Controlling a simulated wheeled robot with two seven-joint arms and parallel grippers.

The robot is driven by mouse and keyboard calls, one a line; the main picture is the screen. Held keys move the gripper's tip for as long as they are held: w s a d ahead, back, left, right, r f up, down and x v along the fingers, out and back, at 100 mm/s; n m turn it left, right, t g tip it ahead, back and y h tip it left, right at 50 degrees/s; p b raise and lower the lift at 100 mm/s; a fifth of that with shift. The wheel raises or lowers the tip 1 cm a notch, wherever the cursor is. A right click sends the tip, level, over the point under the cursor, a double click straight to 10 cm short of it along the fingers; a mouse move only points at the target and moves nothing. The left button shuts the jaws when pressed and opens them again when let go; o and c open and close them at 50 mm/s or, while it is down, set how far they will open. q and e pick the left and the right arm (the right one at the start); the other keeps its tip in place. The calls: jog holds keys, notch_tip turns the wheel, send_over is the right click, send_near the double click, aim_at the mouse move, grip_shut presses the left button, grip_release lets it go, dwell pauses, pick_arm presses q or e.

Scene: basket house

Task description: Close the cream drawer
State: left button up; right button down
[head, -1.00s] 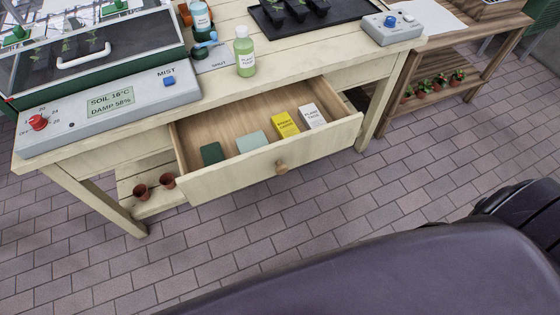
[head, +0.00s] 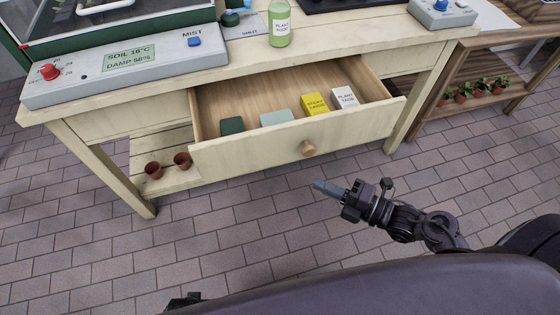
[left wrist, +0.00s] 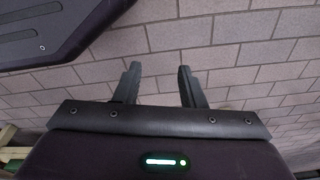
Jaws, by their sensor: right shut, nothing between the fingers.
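The cream drawer (head: 255,153) is pulled out of the cream wooden bench, with a round wooden knob (head: 308,149) on its front. Inside lie a dark green box (head: 232,125), a pale green box (head: 277,118), a yellow packet (head: 315,104) and a white packet (head: 346,97). My right gripper (head: 318,187) is shut and empty, over the floor just in front of and below the knob, apart from the drawer. My left gripper shows in the left wrist view (left wrist: 158,85), its fingers apart with only floor behind them.
On the bench top (head: 330,50) stand a control box with a display (head: 130,62), a green bottle (head: 280,28) and a small grey box with a knob (head: 443,14). Two small pots (head: 153,170) sit on the lower shelf. Brick floor in front of the drawer is clear.

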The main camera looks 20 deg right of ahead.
send_near(266, 149)
jog(key=a, duration=0.4)
jog(key=w, duration=0.3)
jog(key=shift+w+f+p, duration=0.1)
jog(key=shift+w+p, duration=0.05)
jog(key=shift+p, duration=0.2)
pick_arm(q)
jog(key=shift+s+a+f, duration=0.1)
jog(key=shift+s+f, duration=0.15)
jog(key=shift+s, duration=0.3)
pick_arm(e)
jog(key=shift+w, duration=0.4)
